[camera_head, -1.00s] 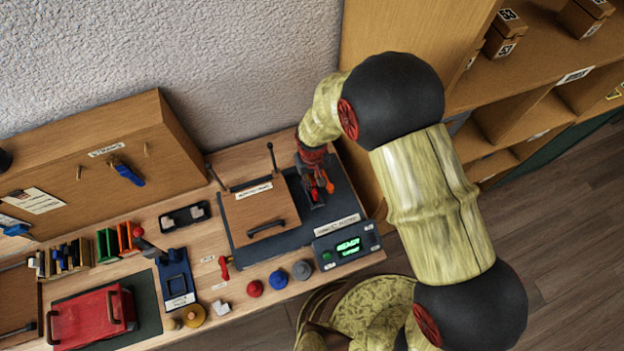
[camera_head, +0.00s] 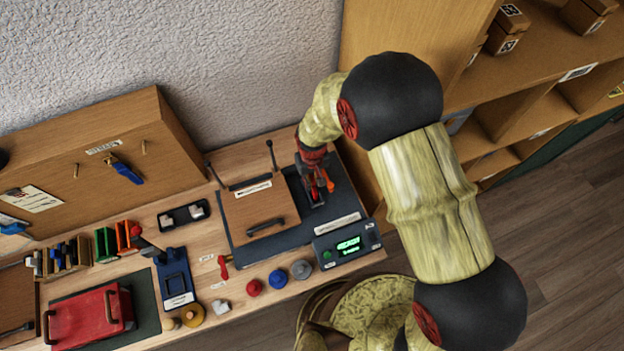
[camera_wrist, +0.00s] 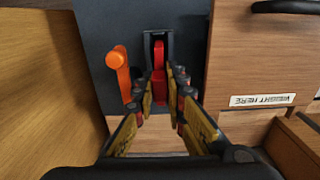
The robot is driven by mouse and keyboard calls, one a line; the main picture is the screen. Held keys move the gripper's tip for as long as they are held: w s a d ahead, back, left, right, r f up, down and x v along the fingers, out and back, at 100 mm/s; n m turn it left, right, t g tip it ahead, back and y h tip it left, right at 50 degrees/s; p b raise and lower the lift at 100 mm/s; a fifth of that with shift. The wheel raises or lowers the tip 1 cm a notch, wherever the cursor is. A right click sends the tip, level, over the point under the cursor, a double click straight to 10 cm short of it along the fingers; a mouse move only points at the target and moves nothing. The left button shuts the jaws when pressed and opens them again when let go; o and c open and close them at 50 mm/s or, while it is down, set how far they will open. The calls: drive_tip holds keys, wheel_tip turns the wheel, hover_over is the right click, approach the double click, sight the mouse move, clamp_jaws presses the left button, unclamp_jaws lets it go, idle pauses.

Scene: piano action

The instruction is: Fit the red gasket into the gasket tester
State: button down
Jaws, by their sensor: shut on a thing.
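The gasket tester is a dark base (camera_head: 285,236) with a dark slotted holder and an orange lever (camera_head: 329,183). In the wrist view the holder (camera_wrist: 147,40) stands upright ahead of my fingers, with the orange lever (camera_wrist: 118,62) to its left. The red gasket (camera_wrist: 159,58) shows as a narrow upright strip between the holder's walls. My gripper (camera_wrist: 160,100) is shut on the red gasket at the holder's near side. In the head view my gripper (camera_head: 314,178) is over the tester's right part. The fingers hide the gasket's lower part, so its seating depth cannot be told.
A wooden lid with a handle (camera_head: 266,226) lies left of the holder; its label (camera_wrist: 262,100) reads "WEIGHT HERE". A console with a green display (camera_head: 348,245) sits in front. Red, blue and grey knobs (camera_head: 278,278) stand front left. A wooden panel (camera_wrist: 40,80) rises close at left.

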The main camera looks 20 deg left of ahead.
drive_tip(key=shift+f+b, duration=1.1)
drive_tip(key=shift+f, duration=0.25)
idle(0.6)
drive_tip(key=c, duration=1.8)
unclamp_jaws()
drive_tip(key=shift+o, duration=0.3)
drive_tip(key=shift+o, duration=1.2)
drive_tip(key=shift+r, duration=0.1)
drive_tip(key=shift+r+p, duration=2.05)
drive_tip(key=shift+r, duration=1.65)
